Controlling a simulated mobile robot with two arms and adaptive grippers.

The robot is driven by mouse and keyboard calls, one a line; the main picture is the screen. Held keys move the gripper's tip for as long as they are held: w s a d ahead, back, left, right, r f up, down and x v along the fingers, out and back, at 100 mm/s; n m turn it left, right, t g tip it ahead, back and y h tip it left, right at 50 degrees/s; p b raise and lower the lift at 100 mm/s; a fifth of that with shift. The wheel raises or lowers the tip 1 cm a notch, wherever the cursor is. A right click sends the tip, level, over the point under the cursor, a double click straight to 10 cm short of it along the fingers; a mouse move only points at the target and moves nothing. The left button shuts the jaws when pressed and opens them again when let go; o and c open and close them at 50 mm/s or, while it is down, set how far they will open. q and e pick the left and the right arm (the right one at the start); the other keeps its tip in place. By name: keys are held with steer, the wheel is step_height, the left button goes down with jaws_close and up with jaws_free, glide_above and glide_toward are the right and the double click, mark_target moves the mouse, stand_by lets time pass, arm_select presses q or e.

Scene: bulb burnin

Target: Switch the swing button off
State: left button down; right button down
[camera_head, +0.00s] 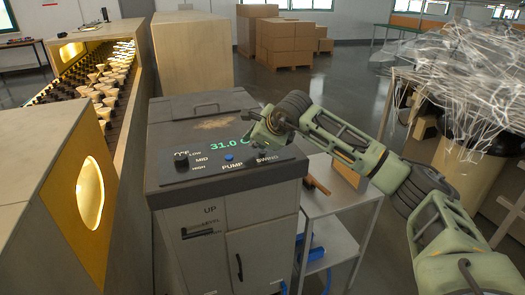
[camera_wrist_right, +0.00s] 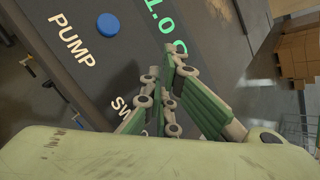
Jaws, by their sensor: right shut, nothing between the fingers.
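The grey machine (camera_head: 205,110) has a top panel with a green display reading 31.0, a black knob by LOW, MID and HIGH, a blue PUMP button (camera_head: 229,157) and a SWING label (camera_head: 267,158). My right gripper (camera_head: 258,132) is over the panel just behind the SWING label, shut and empty. In the right wrist view its fingers (camera_wrist_right: 170,75) are together over the panel, beside the display digits and the partly covered SWING label (camera_wrist_right: 118,103). The swing button itself is hidden behind the gripper in both views. I cannot tell whether the fingers touch it. My left gripper is out of view.
A conveyor housing (camera_head: 25,150) with rows of bulbs (camera_head: 105,85) stands at the left. A small grey table (camera_head: 335,200) stands right of the machine. Stacked cardboard boxes (camera_head: 290,42) are at the back. Clear plastic wrap (camera_head: 455,80) covers a table at the right.

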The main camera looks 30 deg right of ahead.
steer(key=shift+f, duration=0.1)
stand_by(0.3)
steer(key=shift+r, duration=0.5)
step_height(320, 180, up, 6)
steer(key=p, duration=0.3)
steer(key=shift+p, duration=0.35)
